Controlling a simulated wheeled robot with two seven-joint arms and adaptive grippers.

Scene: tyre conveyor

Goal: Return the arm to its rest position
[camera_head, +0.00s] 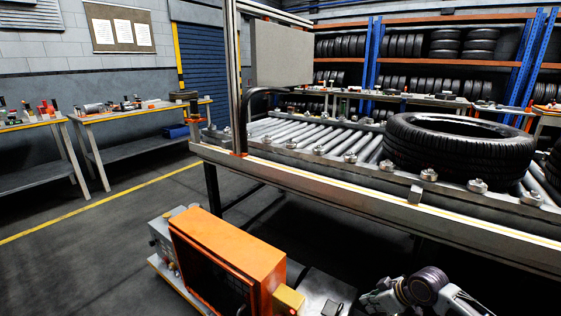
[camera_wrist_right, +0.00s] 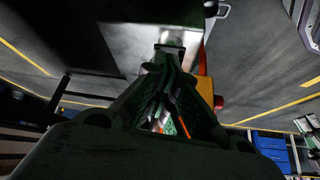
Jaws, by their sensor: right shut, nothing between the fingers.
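My right arm shows at the bottom right of the head view, with its gripper (camera_head: 380,299) low in front of the conveyor and apart from it. In the right wrist view the gripper (camera_wrist_right: 170,62) is seen from behind, its dark fingers together with nothing held. Part of the arm is cut off by the lower edge of the head view. My left gripper is not in the head view.
A roller conveyor (camera_head: 350,187) runs across the middle, with a black tyre (camera_head: 458,160) lying flat on it. An orange box-shaped unit (camera_head: 228,258) stands to the left of my right gripper. Workbenches (camera_head: 137,113) line the left wall. The floor (camera_head: 105,262) at left is clear.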

